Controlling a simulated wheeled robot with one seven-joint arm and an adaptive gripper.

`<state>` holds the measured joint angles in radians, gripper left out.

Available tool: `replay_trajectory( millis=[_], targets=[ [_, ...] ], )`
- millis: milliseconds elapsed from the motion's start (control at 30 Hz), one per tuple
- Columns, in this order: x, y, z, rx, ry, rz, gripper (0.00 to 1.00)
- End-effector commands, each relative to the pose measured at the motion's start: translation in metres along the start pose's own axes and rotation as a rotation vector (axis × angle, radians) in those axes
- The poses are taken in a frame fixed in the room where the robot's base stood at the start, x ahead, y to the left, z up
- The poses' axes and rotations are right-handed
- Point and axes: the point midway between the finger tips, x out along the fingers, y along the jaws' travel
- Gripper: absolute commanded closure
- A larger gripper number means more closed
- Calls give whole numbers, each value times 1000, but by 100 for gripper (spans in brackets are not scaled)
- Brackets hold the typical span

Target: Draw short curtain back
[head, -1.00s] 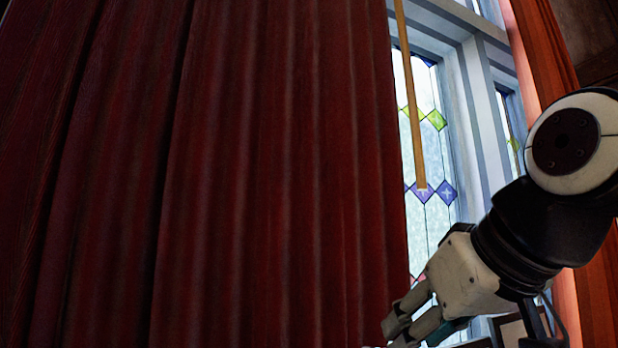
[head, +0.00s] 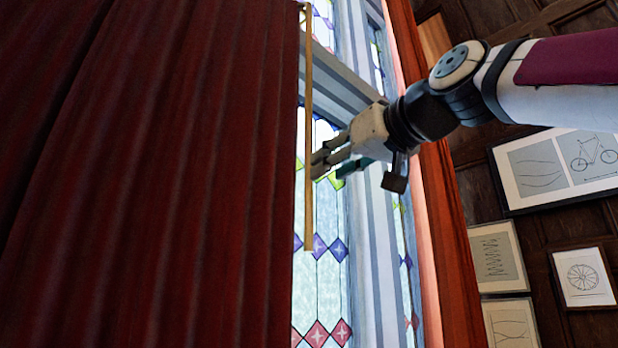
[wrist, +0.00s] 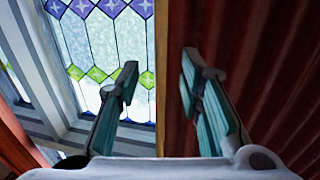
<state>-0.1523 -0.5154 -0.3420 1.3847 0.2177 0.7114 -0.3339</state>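A wide dark red curtain (head: 160,190) hangs in folds over the left half of the head view. It also fills the right of the wrist view (wrist: 265,80). A thin tan wand (head: 308,215) hangs down along its right edge, in front of the window. My gripper (head: 322,162) is beside the wand's middle, fingers pointing left toward the curtain edge. I cannot tell whether the fingertips touch the wand. In the wrist view my gripper (wrist: 160,72) is open, with the curtain's edge seen between its fingers. Nothing is clearly held.
A stained-glass window (head: 325,285) with pale blue frames stands right of the dark curtain. A narrower orange-red curtain (head: 445,230) hangs at the window's right side. Framed drawings (head: 545,165) hang on the dark panelled wall at the far right.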

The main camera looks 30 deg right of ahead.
Motion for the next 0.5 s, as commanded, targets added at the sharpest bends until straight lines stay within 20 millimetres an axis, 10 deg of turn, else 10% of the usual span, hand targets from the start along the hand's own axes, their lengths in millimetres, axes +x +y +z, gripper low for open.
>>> replay_trajectory(
  millis=[500],
  targets=[
    [75,-1,0,0,-1,-1,66]
  ],
)
